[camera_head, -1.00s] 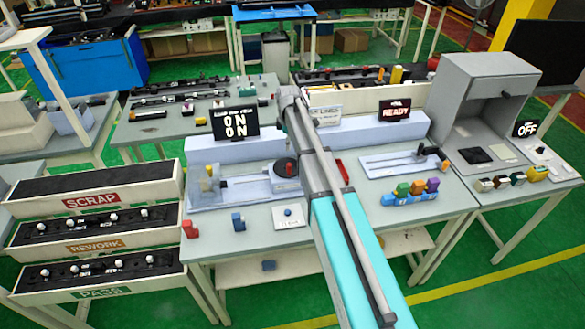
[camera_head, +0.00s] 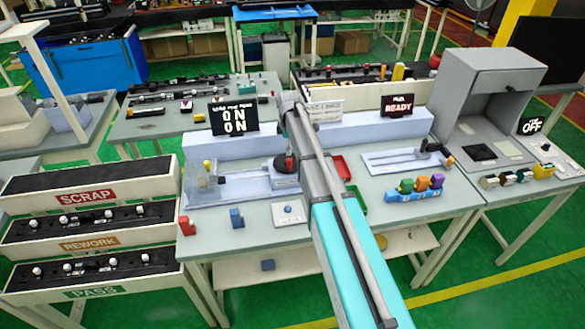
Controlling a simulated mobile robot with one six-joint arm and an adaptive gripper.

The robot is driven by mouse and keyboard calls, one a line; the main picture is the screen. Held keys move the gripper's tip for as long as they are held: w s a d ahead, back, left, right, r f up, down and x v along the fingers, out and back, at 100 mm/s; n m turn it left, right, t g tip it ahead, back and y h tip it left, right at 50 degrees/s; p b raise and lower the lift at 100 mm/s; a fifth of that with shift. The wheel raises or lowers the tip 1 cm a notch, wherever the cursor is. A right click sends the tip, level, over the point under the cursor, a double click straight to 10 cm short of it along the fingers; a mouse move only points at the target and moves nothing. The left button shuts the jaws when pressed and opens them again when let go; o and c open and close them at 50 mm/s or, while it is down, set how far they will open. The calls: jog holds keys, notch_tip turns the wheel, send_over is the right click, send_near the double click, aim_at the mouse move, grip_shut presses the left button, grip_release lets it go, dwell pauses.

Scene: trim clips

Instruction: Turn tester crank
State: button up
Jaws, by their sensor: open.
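The tester (camera_head: 240,183) is a pale blue bench unit with a clear guard at its left end and a grey block (camera_head: 283,176) at its right end. A dark round part with some red (camera_head: 284,163), which looks like the crank, sits on that block. My arm passes close along its right side and covers part of that area. A second unit (camera_head: 405,158) at the right has a black handle-like part (camera_head: 434,147) and a READY sign (camera_head: 397,105).
Red (camera_head: 188,227) and blue (camera_head: 237,219) blocks and a white button plate (camera_head: 290,212) lie at the table's front. A blue rack (camera_head: 412,196) holds coloured clips. Red (camera_head: 341,167) and green trays lie beside my arm. SCRAP, REWORK and PASS bins (camera_head: 88,200) stand left.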

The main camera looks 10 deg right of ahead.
aim_at(289, 159)
jog(key=shift+f+b, duration=4)
jog(key=shift+f, duration=0.35)
jog(key=shift+c, duration=0.2)
